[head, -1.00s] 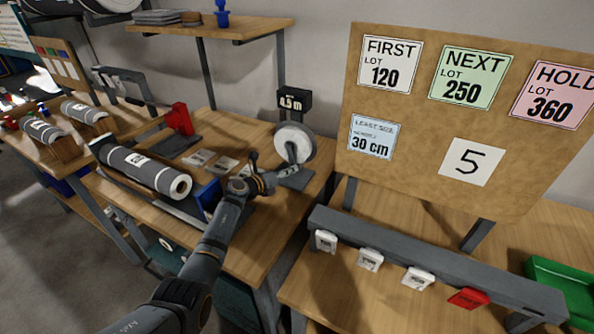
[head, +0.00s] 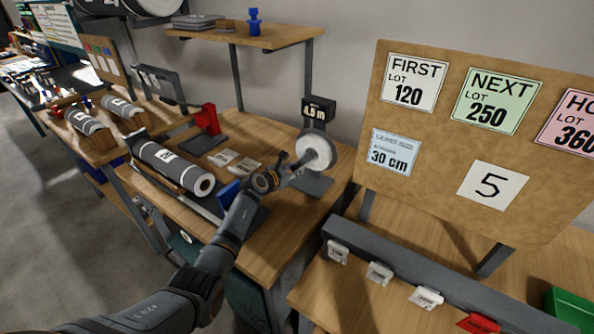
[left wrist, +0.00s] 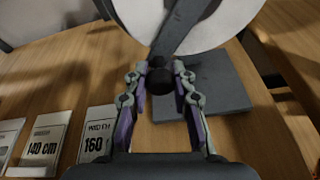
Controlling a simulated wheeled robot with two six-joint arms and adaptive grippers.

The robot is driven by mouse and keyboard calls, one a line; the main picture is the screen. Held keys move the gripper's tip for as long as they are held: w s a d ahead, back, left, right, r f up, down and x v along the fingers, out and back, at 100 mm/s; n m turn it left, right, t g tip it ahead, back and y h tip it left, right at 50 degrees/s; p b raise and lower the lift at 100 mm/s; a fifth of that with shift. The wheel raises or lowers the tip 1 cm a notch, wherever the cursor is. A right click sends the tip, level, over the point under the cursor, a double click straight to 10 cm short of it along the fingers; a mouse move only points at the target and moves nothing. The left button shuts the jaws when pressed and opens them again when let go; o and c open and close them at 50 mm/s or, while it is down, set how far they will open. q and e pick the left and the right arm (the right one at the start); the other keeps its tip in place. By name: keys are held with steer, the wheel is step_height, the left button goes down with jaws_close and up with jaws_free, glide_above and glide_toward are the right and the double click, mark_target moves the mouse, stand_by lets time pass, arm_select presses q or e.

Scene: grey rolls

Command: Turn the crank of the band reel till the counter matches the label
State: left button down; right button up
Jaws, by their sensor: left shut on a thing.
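The band reel (head: 315,150) is a white disc on a dark stand at the back right of the wooden bench. Its black counter (head: 319,109) above reads 4.5 m. My left gripper (head: 299,164) reaches the reel's front from the lower left. In the left wrist view, its fingers (left wrist: 159,75) are closed around the dark knob of the crank (left wrist: 185,25), whose arm slants up to the right across the white disc (left wrist: 143,14). A large grey roll (head: 173,167) lies on the bench; its label is too small to read. My right gripper is not in view.
White cards (head: 233,163) lie on the bench near the reel; two read 140 cm and 160 in the wrist view. A board (head: 440,170) with lot notes and a paper marked 5 stands right. A red stand (head: 208,119) is behind the roll.

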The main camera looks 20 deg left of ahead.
arm_select(q)
steer(key=shift+a+r, duration=0.1)
steer(key=shift+a, duration=0.05)
steer(key=shift+w+m+y, duration=0.1)
steer(key=shift+m+y, duration=0.2)
steer(key=c, duration=1.1)
jaws_free()
steer(key=shift+a+r, duration=0.1)
steer(key=v, duration=1.2)
